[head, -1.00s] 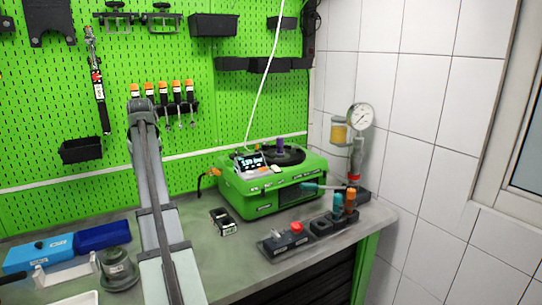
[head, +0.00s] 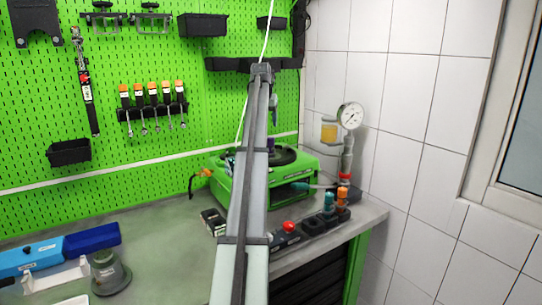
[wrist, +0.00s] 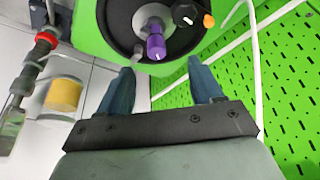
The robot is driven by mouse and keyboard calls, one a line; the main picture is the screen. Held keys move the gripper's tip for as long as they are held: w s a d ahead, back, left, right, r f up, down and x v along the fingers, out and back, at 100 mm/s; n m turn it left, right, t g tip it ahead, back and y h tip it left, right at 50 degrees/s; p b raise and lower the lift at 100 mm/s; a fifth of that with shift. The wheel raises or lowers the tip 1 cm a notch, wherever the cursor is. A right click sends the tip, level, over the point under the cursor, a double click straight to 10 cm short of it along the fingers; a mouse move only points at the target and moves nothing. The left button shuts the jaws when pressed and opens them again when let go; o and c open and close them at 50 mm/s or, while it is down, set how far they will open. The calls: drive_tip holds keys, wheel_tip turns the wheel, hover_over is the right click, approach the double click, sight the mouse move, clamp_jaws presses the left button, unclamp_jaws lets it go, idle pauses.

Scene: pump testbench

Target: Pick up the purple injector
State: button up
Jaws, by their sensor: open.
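The purple injector (wrist: 156,42) stands in the dark round top of the green machine (wrist: 83,22) in the wrist view. In the head view the injector (head: 270,144) shows as a small purple piece just right of my arm, on top of the green machine (head: 305,188). My gripper (wrist: 161,67) is open and empty. Its two blue-grey fingers point toward the machine, with the injector between their lines and beyond the tips. In the head view my arm hides part of the machine.
An orange-tipped dark knob (wrist: 187,14) sits close beside the injector. A pressure gauge (head: 351,116) with a yellow-banded cylinder (head: 329,131) rises at the right. A red-button box (head: 287,233) and handles stand in front. A white cable hangs near my arm.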

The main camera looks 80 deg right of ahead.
sight(271, 144)
drive_tip(key=x, duration=1.4)
drive_tip(key=shift+s+d+r, duration=0.2)
drive_tip(key=shift+s+d, duration=0.1)
drive_tip(key=shift+s, duration=0.1)
drive_tip(key=shift+c, duration=0.2)
clamp_jaws()
